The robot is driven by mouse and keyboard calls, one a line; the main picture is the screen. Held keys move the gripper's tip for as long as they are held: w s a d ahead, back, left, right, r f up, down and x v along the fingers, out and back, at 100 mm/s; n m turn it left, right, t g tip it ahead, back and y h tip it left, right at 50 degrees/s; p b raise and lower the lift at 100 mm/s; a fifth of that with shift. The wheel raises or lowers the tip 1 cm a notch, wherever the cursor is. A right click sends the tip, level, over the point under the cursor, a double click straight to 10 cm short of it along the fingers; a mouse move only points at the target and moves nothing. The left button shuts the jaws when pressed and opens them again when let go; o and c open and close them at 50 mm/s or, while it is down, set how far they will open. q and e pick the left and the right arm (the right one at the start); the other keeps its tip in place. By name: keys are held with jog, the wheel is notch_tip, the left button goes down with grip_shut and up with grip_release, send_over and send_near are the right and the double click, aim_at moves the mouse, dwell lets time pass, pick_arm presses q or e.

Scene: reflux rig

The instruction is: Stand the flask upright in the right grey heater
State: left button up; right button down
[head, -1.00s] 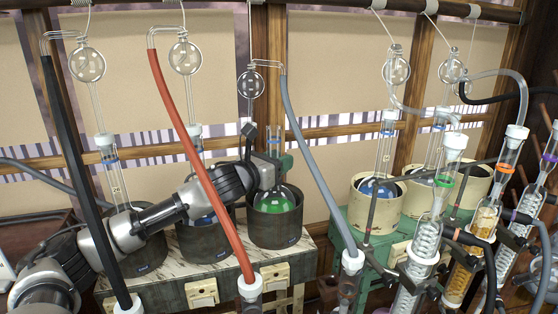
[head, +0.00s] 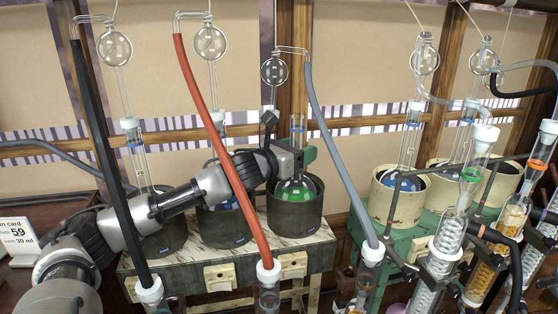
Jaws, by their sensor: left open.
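The flask (head: 294,194), round and clear with green liquid, stands upright in the right grey heater (head: 296,218), a dark round pot at the right end of the marble-topped bench. Its clear neck (head: 297,128) points straight up. My left gripper (head: 304,155) is at the neck just above the bulb, open, with a green finger part showing on the right side. The gripper body hides part of the neck and the left of the bulb. I cannot tell whether the fingers touch the glass. My right gripper is not in view.
Two more grey heaters (head: 226,228) stand to the left, partly behind my arm. A red hose (head: 222,140) and a grey hose (head: 337,158) hang in front. Cream heaters (head: 397,205) stand on a green bench at right. Glass condensers (head: 438,250) crowd the right foreground.

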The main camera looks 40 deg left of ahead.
pick_arm(q)
jog(key=s+a+b, duration=0.2)
jog(key=s+b, duration=0.5)
jog(key=s, duration=0.4)
jog(key=shift+f, duration=0.1)
dwell(0.4)
